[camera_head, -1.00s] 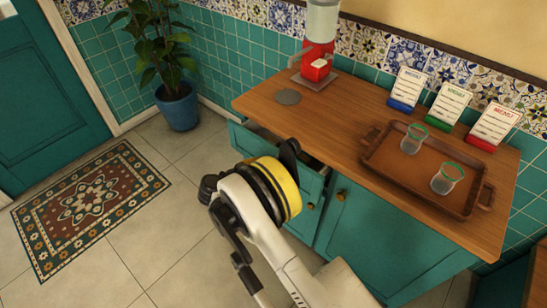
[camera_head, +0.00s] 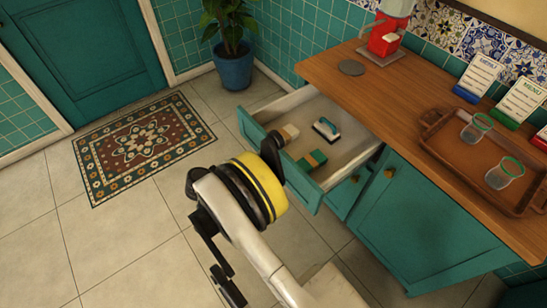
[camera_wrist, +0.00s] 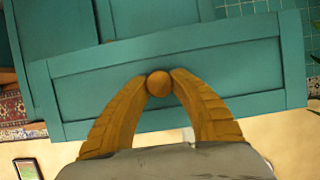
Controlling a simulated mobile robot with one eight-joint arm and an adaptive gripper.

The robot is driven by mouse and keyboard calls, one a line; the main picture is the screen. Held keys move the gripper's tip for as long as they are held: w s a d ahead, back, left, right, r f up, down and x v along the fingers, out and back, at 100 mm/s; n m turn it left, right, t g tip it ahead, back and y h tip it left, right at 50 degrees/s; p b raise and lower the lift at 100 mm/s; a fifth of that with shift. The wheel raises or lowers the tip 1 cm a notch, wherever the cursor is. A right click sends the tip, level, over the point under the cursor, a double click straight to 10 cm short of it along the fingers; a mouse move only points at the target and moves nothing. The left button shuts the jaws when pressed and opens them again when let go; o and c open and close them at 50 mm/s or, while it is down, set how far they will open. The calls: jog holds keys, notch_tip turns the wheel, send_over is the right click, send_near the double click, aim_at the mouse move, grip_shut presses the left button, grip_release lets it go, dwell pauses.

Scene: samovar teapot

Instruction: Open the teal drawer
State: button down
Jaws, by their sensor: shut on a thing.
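The teal drawer (camera_head: 312,178) stands well out from the wooden-topped cabinet in the head view, and its inside shows. In the wrist view the drawer front (camera_wrist: 230,63) crosses the picture. My gripper (camera_wrist: 159,82) has its two orange fingers closed around the round knob (camera_wrist: 159,84) in the middle of that front. In the head view my arm's yellow wrist is at the drawer front and hides the knob and fingers.
The drawer holds a small teal and tan block (camera_head: 311,161), a pale block (camera_head: 289,132) and a white-and-dark item (camera_head: 326,129). A tray (camera_head: 450,165) with two glasses, menu cards and a red dispenser (camera_head: 385,38) stand on the counter. A patterned rug (camera_head: 143,145) and tiled floor lie left.

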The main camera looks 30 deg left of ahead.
jog(key=shift+s+a, duration=0.25)
jog(key=shift+s, duration=0.3)
jog(key=c, duration=1.1)
grip_release()
jog(key=v, duration=1.2)
jog(key=shift+w+r, duration=0.1)
